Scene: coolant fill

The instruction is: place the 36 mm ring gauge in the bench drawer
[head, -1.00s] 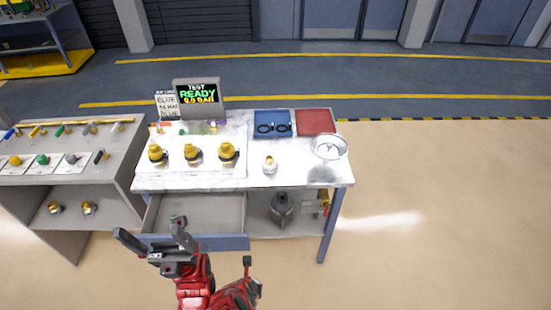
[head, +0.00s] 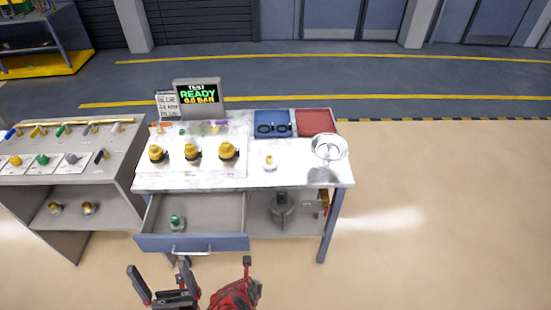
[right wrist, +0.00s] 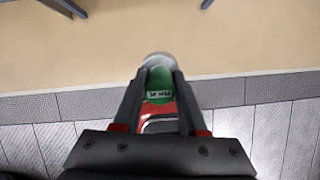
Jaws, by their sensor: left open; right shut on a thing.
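The bench drawer (head: 205,243) is pulled open below the left half of the bench. A small green-topped piece (head: 176,222) stands inside it at the left; I cannot tell what it is. My left gripper (head: 162,283) is open and empty, in front of the drawer and apart from its handle. In the right wrist view my right gripper (right wrist: 158,85) is shut on a piece with a green label (right wrist: 159,88) and a pale rounded end. The label's small print is hard to read, so I cannot confirm it is the 36 mm ring gauge.
The bench (head: 300,180) carries several yellow-capped fittings, a blue tray (head: 272,131) with dark rings, a red tray (head: 317,122), a metal bowl (head: 329,147) and a test display (head: 198,95). A grey shelf unit (head: 75,190) stands at left. The floor at right is clear.

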